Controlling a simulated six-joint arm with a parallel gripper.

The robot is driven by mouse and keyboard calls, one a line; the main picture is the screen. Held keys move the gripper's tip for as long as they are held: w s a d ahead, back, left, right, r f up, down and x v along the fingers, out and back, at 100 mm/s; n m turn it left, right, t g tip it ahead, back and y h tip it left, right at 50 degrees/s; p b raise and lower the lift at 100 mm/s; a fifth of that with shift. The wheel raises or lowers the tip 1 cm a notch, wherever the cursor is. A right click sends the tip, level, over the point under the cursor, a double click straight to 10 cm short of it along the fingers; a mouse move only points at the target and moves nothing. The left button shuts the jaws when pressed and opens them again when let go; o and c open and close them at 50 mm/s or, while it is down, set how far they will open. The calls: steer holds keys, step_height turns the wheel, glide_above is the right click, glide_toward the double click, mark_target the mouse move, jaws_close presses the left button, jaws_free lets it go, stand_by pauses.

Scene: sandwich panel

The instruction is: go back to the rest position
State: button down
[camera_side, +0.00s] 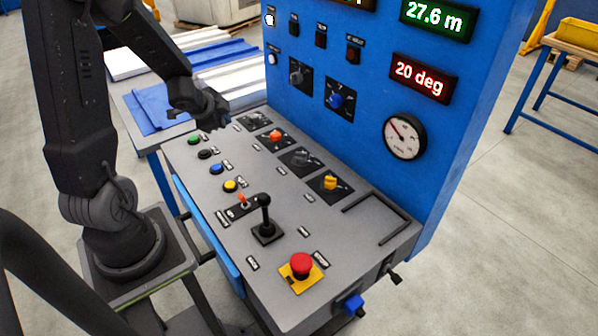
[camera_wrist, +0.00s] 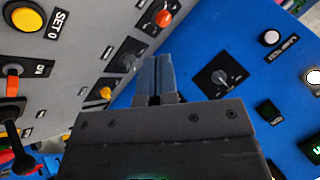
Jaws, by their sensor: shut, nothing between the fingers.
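My gripper (camera_side: 213,117) hangs over the far left end of the grey console top (camera_side: 285,222), near the blue upright panel. In the wrist view its two fingers (camera_wrist: 155,75) are together with nothing between them.
The console top carries a black joystick (camera_side: 265,215), a red mushroom button (camera_side: 302,263), an orange knob (camera_side: 276,136) and a yellow knob (camera_side: 330,182). A table with blue and white sheets (camera_side: 215,52) stands behind. A red display (camera_side: 419,77) reads 20 deg.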

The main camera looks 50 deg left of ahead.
steer(key=s+d+r+n+y, duration=0.1)
steer(key=d+r+n, duration=0.3)
steer(key=d+r, duration=0.85)
steer(key=s+d+r+n+h, duration=0.1)
steer(key=s+d+r+h, duration=0.1)
steer(key=s+d, duration=0.3)
steer(key=s+d+r+g+h, duration=0.1)
steer(key=s+d, duration=0.4)
steer(key=d, duration=0.5)
steer(key=shift+s+d+r+n+g+h, duration=0.15)
steer(key=shift+d+r+n+g+h, duration=0.25)
steer(key=shift+h, duration=0.5)
